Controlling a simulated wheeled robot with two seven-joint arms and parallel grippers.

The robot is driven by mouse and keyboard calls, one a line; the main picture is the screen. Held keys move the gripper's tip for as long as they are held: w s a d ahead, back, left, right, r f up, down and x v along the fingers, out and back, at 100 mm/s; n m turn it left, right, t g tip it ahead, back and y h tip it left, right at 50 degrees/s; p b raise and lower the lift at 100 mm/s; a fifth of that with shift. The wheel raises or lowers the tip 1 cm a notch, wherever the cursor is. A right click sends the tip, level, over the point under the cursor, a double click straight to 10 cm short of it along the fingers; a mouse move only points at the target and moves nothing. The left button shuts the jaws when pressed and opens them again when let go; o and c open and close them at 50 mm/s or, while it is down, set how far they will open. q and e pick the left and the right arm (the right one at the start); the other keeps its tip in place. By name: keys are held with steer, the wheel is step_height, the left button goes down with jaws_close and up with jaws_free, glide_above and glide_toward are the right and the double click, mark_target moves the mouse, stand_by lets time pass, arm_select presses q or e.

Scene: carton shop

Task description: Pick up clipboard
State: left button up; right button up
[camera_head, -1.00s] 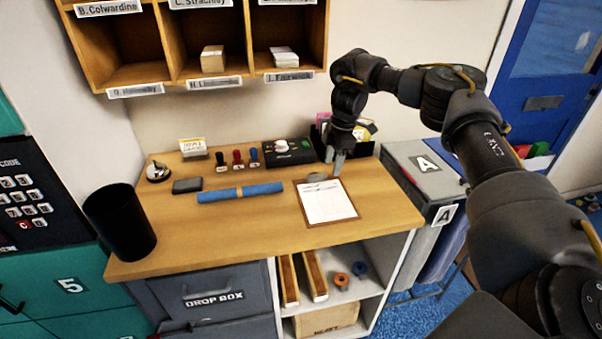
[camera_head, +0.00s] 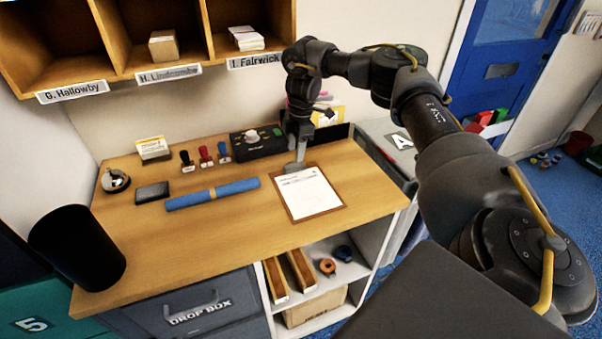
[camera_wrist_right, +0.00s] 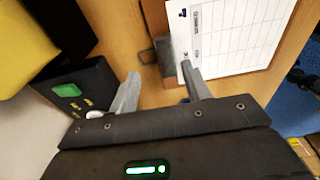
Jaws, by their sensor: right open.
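The clipboard (camera_head: 309,194) lies flat on the wooden desk, brown with a white printed form on it and a grey clip at its far edge. In the right wrist view the clipboard (camera_wrist_right: 240,35) shows at the upper right, with its clip and a wire loop near the fingers. My right gripper (camera_head: 296,169) is at the clip end, pointing down. In the right wrist view my right gripper (camera_wrist_right: 160,82) has its fingers apart with nothing held; one fingertip is close to the clip, and I cannot tell whether it touches. My left gripper is not in view.
A black box with a green button (camera_head: 258,143) stands left of the gripper. Stamps (camera_head: 205,155), a blue roll (camera_head: 212,194), a bell (camera_head: 116,180) and a black bin (camera_head: 78,248) are farther left. Pigeonholes (camera_head: 190,75) hang above. Front desk is clear.

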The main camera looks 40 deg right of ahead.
mark_target(294, 165)
steer(key=shift+s+r, duration=0.15)
steer(key=shift+s, duration=0.45)
steer(key=f, duration=0.1)
steer(key=f+p, duration=0.1)
steer(key=f, duration=0.1)
steer(key=a+f+p, duration=0.1)
steer(key=f, duration=0.1)
steer(key=shift+w, duration=0.25)
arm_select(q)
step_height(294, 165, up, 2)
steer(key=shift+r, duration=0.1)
arm_select(e)
steer(key=shift+s+r, duration=0.1)
steer(key=c, duration=0.7)
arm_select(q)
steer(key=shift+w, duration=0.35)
arm_select(e)
jaws_close()
